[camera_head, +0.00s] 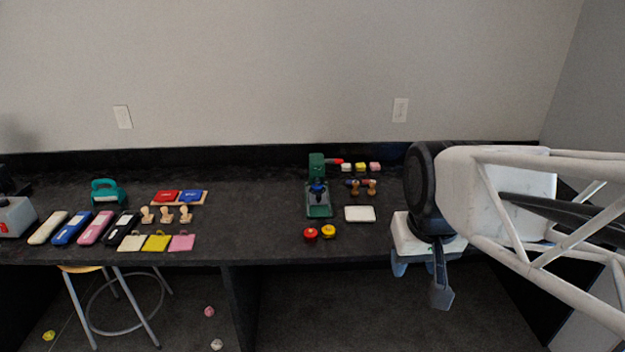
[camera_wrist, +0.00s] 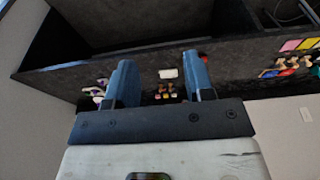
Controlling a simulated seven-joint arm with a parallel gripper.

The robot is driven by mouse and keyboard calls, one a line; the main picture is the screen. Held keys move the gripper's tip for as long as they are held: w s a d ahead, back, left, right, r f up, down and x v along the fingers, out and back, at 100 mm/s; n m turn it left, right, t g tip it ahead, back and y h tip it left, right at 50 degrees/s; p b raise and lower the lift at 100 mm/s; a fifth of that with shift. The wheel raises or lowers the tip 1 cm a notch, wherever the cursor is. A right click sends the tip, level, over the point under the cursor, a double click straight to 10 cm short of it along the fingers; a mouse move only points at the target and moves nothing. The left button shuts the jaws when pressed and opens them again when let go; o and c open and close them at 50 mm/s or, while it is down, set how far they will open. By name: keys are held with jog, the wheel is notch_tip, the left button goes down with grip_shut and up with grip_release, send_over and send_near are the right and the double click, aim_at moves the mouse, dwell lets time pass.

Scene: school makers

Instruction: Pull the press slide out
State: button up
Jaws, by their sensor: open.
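The green press (camera_head: 317,168) stands on the dark table in the head view, right of the middle. It has a red-tipped lever (camera_head: 334,161), a blue part at its middle and a flat green base (camera_head: 319,211) toward the table front. I cannot tell which part of the base is the slide. My gripper (camera_head: 420,280) is open and empty, to the right of the press and over the table's front edge, well apart from it. In the wrist view the two blue fingers (camera_wrist: 160,75) are spread. The press is not clear there; the right finger may hide it.
A white pad (camera_head: 360,214) lies right of the press, also seen in the wrist view (camera_wrist: 168,73). Red (camera_head: 310,234) and yellow (camera_head: 328,231) round pieces lie in front. Wooden-handled stamps (camera_head: 370,188) and small blocks (camera_head: 360,167) lie behind. Table between stamp pads (camera_head: 167,196) and press is clear.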

jog(key=w+a+r, duration=0.1)
jog(key=w, duration=0.8)
jog(key=w+a+r, duration=0.1)
jog(key=w+r, duration=0.1)
jog(key=w, duration=0.7)
jog(key=n+g, duration=0.2)
jog(key=n, duration=0.1)
send_over(319, 195)
jog(key=f, duration=2.5)
jog(key=shift+s+f, duration=0.25)
jog(key=shift+s, duration=0.1)
jog(key=shift+w+a+f, duration=0.1)
jog(key=shift+w+f, duration=0.2)
jog(key=shift+f, duration=0.1)
jog(key=shift+f, duration=3.9)
jog(key=shift+c, duration=0.4)
